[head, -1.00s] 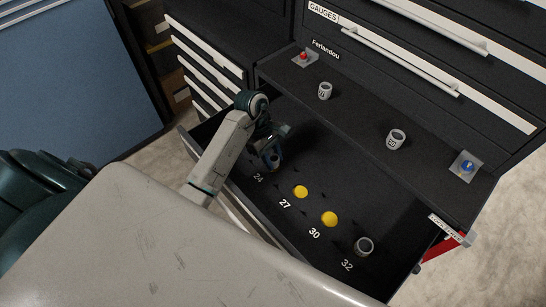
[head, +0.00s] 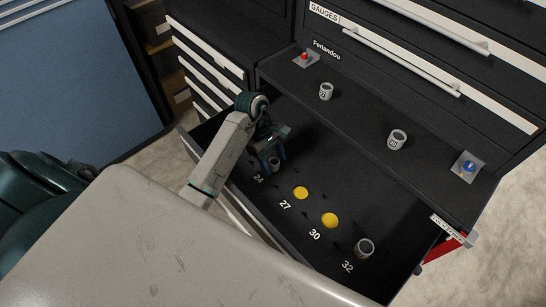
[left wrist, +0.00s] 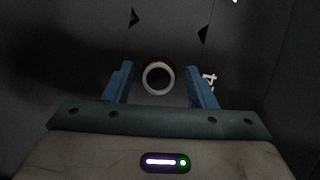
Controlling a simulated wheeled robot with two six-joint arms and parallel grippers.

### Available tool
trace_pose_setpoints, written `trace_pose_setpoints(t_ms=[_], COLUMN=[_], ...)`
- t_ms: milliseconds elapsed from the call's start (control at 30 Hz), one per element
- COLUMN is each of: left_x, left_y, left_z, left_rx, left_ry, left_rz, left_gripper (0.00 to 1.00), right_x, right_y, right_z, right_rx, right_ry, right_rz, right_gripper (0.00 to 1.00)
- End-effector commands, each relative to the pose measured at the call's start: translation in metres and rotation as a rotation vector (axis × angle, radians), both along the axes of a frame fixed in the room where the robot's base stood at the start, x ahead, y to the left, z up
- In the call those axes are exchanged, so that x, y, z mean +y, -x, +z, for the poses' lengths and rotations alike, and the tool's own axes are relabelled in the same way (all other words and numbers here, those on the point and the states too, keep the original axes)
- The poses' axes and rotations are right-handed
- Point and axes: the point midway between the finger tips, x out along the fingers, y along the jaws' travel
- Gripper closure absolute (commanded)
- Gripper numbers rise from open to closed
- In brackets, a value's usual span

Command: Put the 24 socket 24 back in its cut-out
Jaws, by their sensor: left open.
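The 24 socket (head: 274,163) is a small grey ring-topped cylinder standing upright in the open drawer, beside the printed 24. No yellow shows around it. My left gripper (head: 272,155) is just above and around it, with its blue fingers open. In the left wrist view the socket (left wrist: 158,77) shows as a pale ring between the two fingers, with a gap on each side. Its base is dark, so how deep it sits is hard to see. My right gripper is not in view.
Yellow empty cut-outs show at 27 (head: 301,193) and 30 (head: 329,220). Another socket (head: 364,247) stands at 32. Two sockets (head: 326,91) (head: 397,139) stand on the cabinet ledge above the drawer.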

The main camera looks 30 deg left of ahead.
Motion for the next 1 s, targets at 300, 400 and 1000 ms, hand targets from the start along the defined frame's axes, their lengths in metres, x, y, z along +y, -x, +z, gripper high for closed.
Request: trace_pose_setpoints(t_ms=[300,400,1000], left_x=[0.014,0.021,0.045], left_y=[-0.003,-0.004,-0.010], left_z=[0.049,0.066,0.120], left_rx=[0.001,0.000,-0.001], left_ry=[0.000,-0.001,-0.001], left_rz=[0.000,0.000,-0.001], left_gripper=[0.49,0.49,0.49], right_x=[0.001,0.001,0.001], right_y=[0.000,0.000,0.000], right_z=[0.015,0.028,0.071], right_rx=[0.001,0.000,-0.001], right_ry=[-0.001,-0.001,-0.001], right_rz=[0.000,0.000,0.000], right_gripper=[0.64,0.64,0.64])
